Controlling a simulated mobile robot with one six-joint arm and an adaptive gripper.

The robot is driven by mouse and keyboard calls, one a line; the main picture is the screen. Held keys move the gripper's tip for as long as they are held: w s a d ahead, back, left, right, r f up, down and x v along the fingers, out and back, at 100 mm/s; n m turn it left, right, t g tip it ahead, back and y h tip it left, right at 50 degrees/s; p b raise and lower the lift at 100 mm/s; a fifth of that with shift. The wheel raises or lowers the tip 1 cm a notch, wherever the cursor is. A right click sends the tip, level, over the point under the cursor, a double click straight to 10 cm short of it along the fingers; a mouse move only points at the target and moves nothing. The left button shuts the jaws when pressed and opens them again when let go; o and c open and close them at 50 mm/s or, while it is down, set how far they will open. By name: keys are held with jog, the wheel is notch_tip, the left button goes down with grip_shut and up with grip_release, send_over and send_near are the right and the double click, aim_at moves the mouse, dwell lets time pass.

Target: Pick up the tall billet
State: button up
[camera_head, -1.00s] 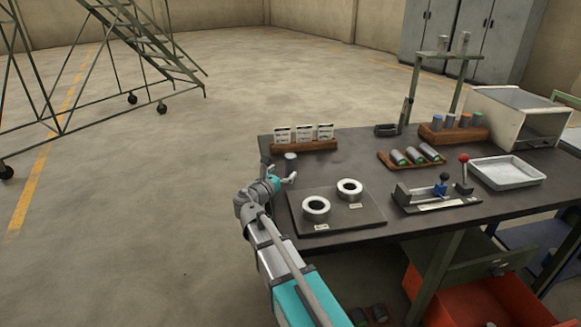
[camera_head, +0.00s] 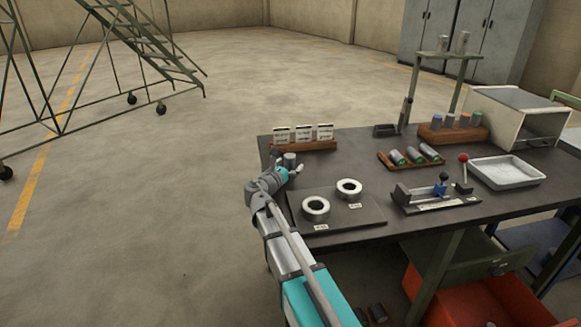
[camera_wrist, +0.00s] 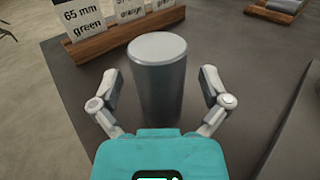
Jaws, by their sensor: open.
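A grey cylindrical billet (camera_wrist: 157,80) stands upright on the dark tabletop in the wrist view. Its lighter round top faces up, and no coloured mark shows on it. In the head view the billet (camera_head: 290,160) stands at the left end of the table, in front of the label rack. My gripper (camera_wrist: 162,100) is open, with one finger on each side of the billet and gaps between the fingers and its sides. In the head view my gripper (camera_head: 288,170) is at the billet and hides its lower part.
The wooden label rack (camera_head: 305,145) stands just behind the billet; one card (camera_wrist: 84,20) reads "65 mm green". A plate with two rings (camera_head: 338,214) lies to the right. Farther right are a billet tray (camera_head: 411,160), a lever fixture (camera_head: 436,197) and a metal tray (camera_head: 507,171).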

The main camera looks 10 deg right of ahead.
aim_at(290, 155)
jog(key=shift+c, duration=0.2)
grip_shut()
dwell(0.4)
jog(key=shift+r, duration=0.15)
notch_tip(290, 155, up, 3)
jog(key=p, duration=0.3)
jog(key=shift+r+p, duration=0.15)
jog(key=shift+p, duration=0.15)
jog(key=s+a+r+p, duration=0.1)
jog(key=s+r+p, duration=0.8)
jog(key=s, duration=0.5)
jog(key=shift+r, duration=0.2)
dwell(0.3)
